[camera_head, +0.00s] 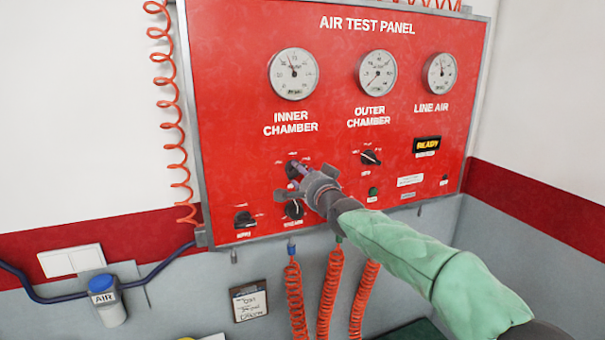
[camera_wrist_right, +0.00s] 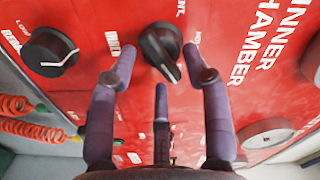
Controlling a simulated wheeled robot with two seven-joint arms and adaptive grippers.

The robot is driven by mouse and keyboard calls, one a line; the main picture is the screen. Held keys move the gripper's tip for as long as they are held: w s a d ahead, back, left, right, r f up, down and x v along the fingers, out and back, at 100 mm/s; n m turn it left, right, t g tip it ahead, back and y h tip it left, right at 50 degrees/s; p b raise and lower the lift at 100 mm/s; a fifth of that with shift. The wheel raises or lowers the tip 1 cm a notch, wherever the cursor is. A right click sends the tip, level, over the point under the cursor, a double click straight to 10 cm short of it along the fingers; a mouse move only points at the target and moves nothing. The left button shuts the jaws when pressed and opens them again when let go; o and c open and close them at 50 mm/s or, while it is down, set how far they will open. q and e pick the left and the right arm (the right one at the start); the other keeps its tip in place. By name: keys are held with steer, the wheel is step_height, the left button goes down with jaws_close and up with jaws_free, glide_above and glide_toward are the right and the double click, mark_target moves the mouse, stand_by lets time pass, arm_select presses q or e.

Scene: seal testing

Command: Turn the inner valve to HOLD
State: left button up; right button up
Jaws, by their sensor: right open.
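The red air test panel (camera_head: 233,110) hangs on the wall. The inner valve is a black knob (camera_head: 291,169) below the inner chamber gauge (camera_head: 293,74), partly covered by my gripper. My right gripper (camera_head: 287,184) is open in front of it, arm in a green sleeve. In the right wrist view the inner knob (camera_wrist_right: 160,44) lies ahead of my spread purple fingers (camera_wrist_right: 158,78), roughly between the two upper tips. Its pale pointer mark aims down and right there. The labels around it are partly hidden and too small to read surely. My left gripper is not in view.
The outer valve knob (camera_head: 371,157) is to the right. Other black knobs sit close below (camera_head: 294,210) and lower left (camera_head: 245,219). Orange coiled hoses (camera_head: 294,295) hang under the panel.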

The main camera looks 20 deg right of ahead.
steer(key=shift+w, duration=0.15)
jaws_close()
stand_by(0.4)
steer(key=n+p, duration=0.1)
steer(key=n, duration=0.6)
steer(key=n+p, duration=0.1)
steer(key=n, duration=0.3)
steer(key=shift+a+r+n+p, duration=0.1)
steer(key=shift+r+n+p, duration=0.2)
steer(key=shift+r, duration=0.05)
